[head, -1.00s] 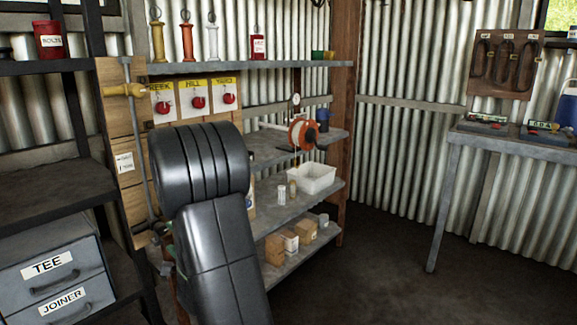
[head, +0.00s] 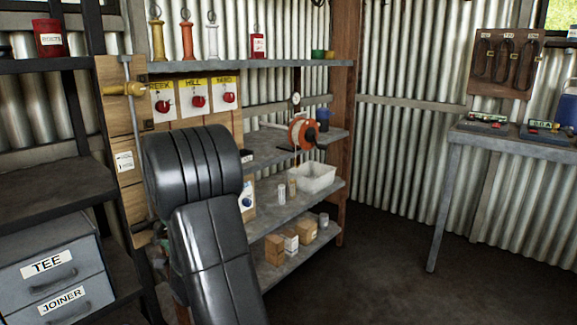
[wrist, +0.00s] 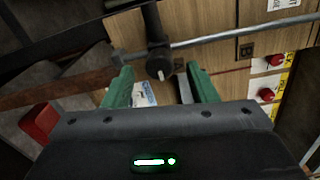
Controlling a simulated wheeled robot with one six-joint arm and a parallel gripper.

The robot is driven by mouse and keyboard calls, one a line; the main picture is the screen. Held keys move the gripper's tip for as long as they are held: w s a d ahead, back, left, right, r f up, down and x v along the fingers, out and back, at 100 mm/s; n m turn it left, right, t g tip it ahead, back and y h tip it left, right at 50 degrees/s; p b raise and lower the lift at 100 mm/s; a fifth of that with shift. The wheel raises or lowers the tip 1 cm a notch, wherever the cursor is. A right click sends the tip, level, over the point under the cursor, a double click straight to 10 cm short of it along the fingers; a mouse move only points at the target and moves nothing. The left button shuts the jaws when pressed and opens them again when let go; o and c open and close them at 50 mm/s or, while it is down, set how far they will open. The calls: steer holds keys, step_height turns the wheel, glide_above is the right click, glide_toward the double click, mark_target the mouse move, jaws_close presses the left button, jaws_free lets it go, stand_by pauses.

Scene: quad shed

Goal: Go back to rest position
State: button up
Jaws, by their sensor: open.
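My gripper (wrist: 158,82) shows in the wrist view with its two green fingers apart and nothing held between them. Beyond the fingers are a wooden board (wrist: 215,62) with a metal rod (wrist: 240,36) across it, a dark knob-like handle (wrist: 158,45) and a white label. In the head view my black arm stands in front of the shelving and mostly hides my gripper.
The wooden board (head: 111,110) carries a yellow handle (head: 124,89) and red knobs. Shelves hold an orange reel (head: 302,133), a white bin (head: 314,178) and small boxes. Grey drawers (head: 50,275) stand left, a bench (head: 500,140) right. Floor between is clear.

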steer(key=x, duration=0.3)
steer(key=shift+w+a+f, duration=0.1)
steer(key=shift+a, duration=0.05)
steer(key=shift+d+f+n+t+b, duration=0.1)
steer(key=shift+n+b, duration=0.15)
steer(key=shift+n, duration=2.7)
steer(key=shift+d+r+n+t+b, duration=0.1)
steer(key=shift+n+b, duration=0.1)
steer(key=shift+n, duration=2.7)
steer(key=shift+d+f+n+t+b, duration=0.1)
steer(key=shift+n+b, duration=0.15)
steer(key=shift+n, duration=2.7)
